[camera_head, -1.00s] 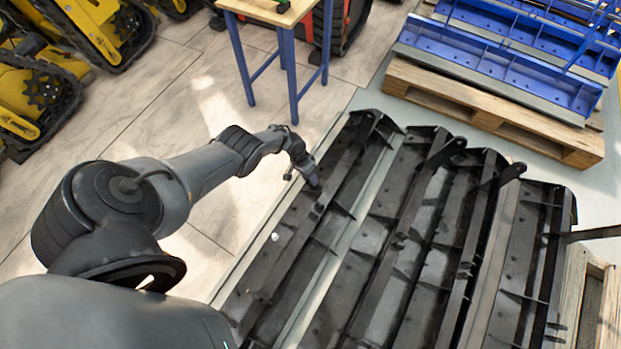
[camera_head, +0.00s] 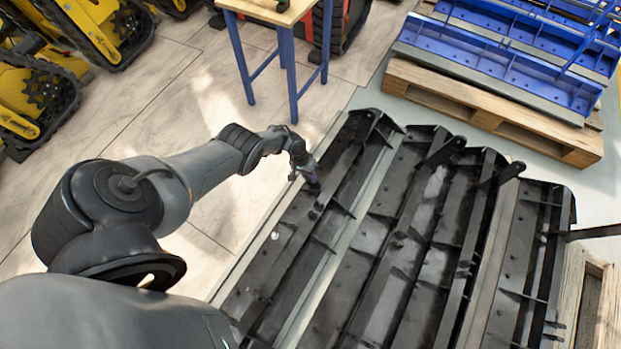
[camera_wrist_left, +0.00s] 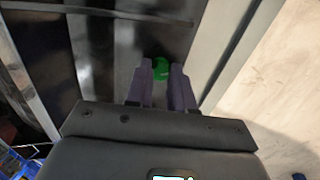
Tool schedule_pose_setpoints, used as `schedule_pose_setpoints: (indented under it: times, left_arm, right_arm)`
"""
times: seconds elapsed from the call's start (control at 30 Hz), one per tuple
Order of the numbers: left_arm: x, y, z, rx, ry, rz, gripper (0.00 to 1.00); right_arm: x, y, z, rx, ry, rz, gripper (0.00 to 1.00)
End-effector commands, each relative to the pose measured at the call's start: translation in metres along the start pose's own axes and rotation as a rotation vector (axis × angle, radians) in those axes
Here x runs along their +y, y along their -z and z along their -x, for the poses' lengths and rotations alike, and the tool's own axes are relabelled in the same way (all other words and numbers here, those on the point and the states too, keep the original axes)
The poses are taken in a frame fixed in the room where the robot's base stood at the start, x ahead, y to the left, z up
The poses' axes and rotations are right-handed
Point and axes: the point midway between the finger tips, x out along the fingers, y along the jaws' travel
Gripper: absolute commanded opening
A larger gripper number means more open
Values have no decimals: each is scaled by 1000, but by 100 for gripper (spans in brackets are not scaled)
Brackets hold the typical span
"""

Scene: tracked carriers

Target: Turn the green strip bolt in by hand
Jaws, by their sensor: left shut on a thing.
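The green strip bolt (camera_wrist_left: 160,68) shows in the left wrist view as a green head between the two finger pads, against a dark metal strip (camera_wrist_left: 115,45). My left gripper (camera_wrist_left: 160,72) is shut on it. In the head view my left gripper (camera_head: 308,181) is at the far part of the leftmost black strip (camera_head: 300,235), and the bolt is hidden there by the wrist and fingers. How deep the bolt sits cannot be told. My right gripper is not in view.
Several black ribbed strips lie side by side to the right. Blue strips (camera_head: 510,62) rest on a wooden pallet (camera_head: 490,112) at the back right. A blue-legged table (camera_head: 287,62) stands behind my arm. Yellow tracked machines (camera_head: 112,32) are at the back left. Open floor lies between.

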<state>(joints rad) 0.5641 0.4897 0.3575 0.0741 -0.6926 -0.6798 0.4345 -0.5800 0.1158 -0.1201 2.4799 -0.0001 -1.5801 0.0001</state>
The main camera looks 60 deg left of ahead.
Motion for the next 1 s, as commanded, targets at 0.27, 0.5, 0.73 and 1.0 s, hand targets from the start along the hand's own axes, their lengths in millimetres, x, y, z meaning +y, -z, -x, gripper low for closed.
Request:
schedule_pose_setpoints:
  times: [0.27, 0.5, 0.73, 1.0]
  left_arm:
    - [-3, 0, -2, 0, 5, -244, 0]
    - [-2, 0, -2, 0, 4, -751, 0]
    - [-1, 0, 0, 0, 1, -856, 0]
    - [-2, 0, -1, -1, 4, -923, 0]
  right_arm:
    - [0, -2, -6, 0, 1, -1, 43]
    - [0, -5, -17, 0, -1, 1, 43]
    - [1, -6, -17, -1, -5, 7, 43]
    - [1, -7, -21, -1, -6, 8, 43]
